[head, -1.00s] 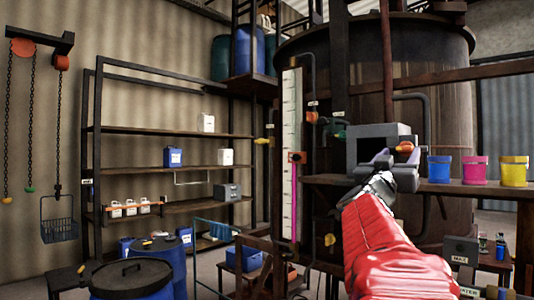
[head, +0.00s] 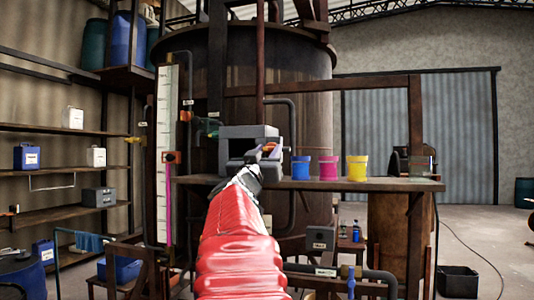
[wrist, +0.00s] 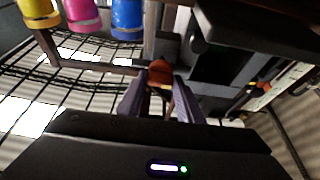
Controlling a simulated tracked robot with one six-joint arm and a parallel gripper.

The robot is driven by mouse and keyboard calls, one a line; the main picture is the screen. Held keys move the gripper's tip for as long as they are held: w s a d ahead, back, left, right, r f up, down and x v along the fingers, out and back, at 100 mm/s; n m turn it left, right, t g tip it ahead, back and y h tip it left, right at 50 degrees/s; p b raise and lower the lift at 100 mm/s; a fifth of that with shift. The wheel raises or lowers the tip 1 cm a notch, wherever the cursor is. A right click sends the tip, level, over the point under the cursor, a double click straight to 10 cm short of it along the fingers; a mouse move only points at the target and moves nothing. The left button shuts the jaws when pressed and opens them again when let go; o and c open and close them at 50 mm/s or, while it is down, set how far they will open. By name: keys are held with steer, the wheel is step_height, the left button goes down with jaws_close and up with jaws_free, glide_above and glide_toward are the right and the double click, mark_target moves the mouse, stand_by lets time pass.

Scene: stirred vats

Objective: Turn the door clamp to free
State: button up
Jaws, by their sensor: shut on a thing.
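A grey box (head: 248,132) with a dark opening in its front stands on the shelf before the big vat. The door clamp shows as an orange knob (head: 270,148) at the box's right front; in the wrist view the orange knob (wrist: 160,70) sits between my two fingers. My gripper (wrist: 160,86) is shut on it. In the head view my gripper (head: 262,160) is at the box's front and partly hides the opening and the clamp. I cannot tell the clamp's exact angle.
Blue (head: 300,168), magenta (head: 328,168) and yellow (head: 357,168) cups stand on the shelf (head: 400,184) right of the box. A tall gauge (head: 167,150) with a magenta column stands to the left. The floor at the right has open room.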

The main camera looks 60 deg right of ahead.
steer(key=c, duration=0.4)
steer(key=shift+w+m+g, duration=0.1)
steer(key=shift+m+g, duration=0.3)
steer(key=shift+m, duration=0.2)
steer(key=m+g, duration=0.2)
steer(key=m, duration=0.2)
steer(key=shift+w+m, duration=0.15)
steer(key=shift+m, duration=0.25)
steer(key=m+g, duration=0.1)
steer(key=m, duration=0.2)
steer(key=m+g+y, duration=0.1)
steer(key=m+g, duration=0.1)
steer(key=m, duration=0.1)
steer(key=shift+w, duration=0.1)
steer(key=m+g+y, duration=0.1)
steer(key=m, duration=0.2)
steer(key=m+g+y, duration=0.1)
steer(key=m, duration=0.2)
steer(key=shift+r+m, duration=0.15)
steer(key=shift+m, duration=0.15)
steer(key=shift+m+y, duration=0.9)
steer(key=shift+m, duration=1.1)
steer(key=o, duration=1.1)
steer(key=shift+r, duration=0.1)
